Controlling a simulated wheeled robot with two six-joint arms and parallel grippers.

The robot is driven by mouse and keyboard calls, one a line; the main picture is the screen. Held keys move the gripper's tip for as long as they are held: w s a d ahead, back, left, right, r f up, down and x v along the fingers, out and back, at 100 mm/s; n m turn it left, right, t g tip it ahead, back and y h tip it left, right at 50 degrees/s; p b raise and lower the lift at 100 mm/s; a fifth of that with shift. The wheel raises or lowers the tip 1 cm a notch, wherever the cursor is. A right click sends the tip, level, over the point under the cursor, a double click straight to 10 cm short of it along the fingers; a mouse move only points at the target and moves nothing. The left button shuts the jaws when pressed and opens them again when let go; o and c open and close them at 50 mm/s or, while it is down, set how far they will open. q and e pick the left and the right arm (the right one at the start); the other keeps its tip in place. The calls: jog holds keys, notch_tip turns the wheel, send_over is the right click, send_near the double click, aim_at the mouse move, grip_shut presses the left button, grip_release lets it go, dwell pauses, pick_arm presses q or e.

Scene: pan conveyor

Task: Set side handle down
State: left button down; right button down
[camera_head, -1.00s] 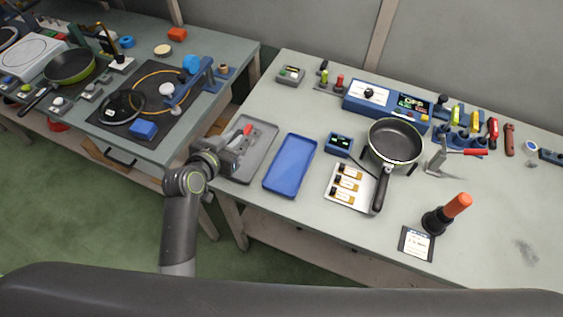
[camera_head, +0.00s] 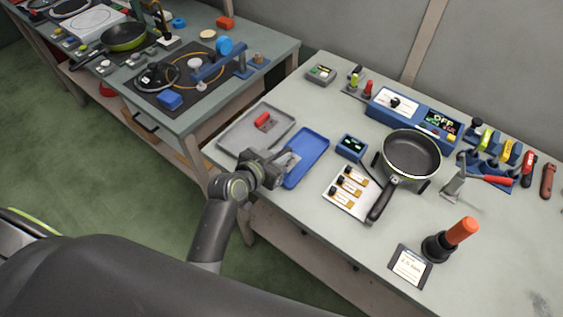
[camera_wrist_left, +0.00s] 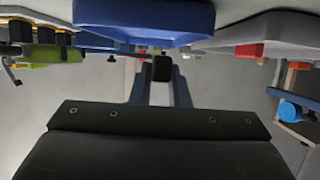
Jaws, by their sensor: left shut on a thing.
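My left gripper (camera_head: 287,161) is at the near left edge of the blue tray (camera_head: 311,150), with its fingers over that side of the tray. In the left wrist view the gripper (camera_wrist_left: 160,80) is shut on a small dark piece, which I take for the side handle (camera_wrist_left: 162,68). The blue tray (camera_wrist_left: 145,20) shows close in front of it there. In the head view the held piece is not clear. Whether it touches the tray I cannot tell. My right gripper is out of view.
A grey tray (camera_head: 238,139) with a red item (camera_head: 263,120) lies left of the blue tray. A small blue display box (camera_head: 352,147), a card with several small parts (camera_head: 337,193) and a frying pan (camera_head: 412,152) stand to the right. A second bench (camera_head: 270,45) is at the left.

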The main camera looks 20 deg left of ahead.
pick_arm(q)
jog(key=shift+f, duration=1.55)
jog(key=shift+f, duration=0.15)
jog(key=c, duration=1.6)
grip_release()
jog(key=shift+c, duration=0.2)
jog(key=shift+r, duration=0.3)
jog(key=shift+s+a, duration=0.15)
jog(key=shift+s, duration=0.3)
jog(key=b+v, duration=0.1)
jog(key=v, duration=1)
jog(key=shift+r, duration=0.15)
